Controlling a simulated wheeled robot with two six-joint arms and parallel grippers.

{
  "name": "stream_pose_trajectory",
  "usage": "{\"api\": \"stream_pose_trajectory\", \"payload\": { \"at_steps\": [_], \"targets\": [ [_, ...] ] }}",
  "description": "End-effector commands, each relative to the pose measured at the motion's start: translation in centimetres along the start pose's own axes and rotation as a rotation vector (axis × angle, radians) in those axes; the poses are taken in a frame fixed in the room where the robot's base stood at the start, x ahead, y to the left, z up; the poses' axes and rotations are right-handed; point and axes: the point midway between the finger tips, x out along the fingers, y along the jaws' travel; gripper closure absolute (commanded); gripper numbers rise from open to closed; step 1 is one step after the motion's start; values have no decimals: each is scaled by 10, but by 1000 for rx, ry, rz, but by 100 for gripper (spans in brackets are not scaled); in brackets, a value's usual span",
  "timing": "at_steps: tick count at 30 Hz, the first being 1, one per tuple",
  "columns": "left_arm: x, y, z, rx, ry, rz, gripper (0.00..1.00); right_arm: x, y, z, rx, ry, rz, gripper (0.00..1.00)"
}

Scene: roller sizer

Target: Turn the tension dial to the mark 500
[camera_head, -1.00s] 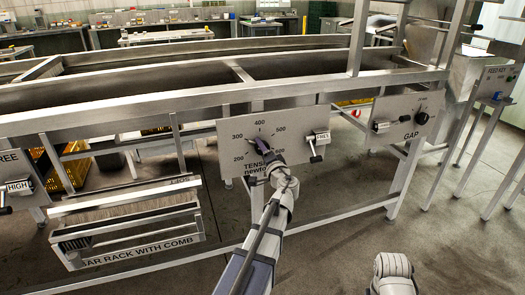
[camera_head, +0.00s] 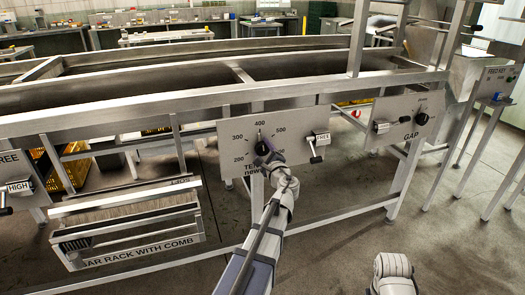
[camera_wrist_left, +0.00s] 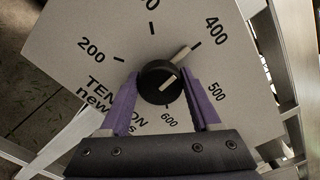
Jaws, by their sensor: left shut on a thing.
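The black tension dial (camera_wrist_left: 160,82) sits on a pale panel (camera_wrist_left: 70,35) marked 200 to 600. In the left wrist view its pale pointer lies close to the 400 mark, short of 500. My left gripper (camera_wrist_left: 163,95) has its purple fingers closed on opposite sides of the knob. In the head view the left gripper (camera_head: 265,153) reaches the panel from below and hides part of the dial and the lettering. My right gripper is out of view.
To the right of the dial on the same panel is a lever labelled FREE (camera_head: 315,150). A GAP panel (camera_head: 408,120) with another knob stands farther right. A bar rack with comb (camera_head: 130,225) hangs low at left.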

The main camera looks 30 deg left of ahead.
Motion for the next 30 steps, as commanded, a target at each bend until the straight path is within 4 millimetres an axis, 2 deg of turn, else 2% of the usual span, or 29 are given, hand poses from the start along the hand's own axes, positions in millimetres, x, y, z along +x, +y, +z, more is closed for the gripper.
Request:
{"api": "stream_pose_trajectory", "payload": {
  "at_steps": [30],
  "targets": [
    [-1,-2,-2,927,2,0,92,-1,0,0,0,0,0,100]
  ]
}}
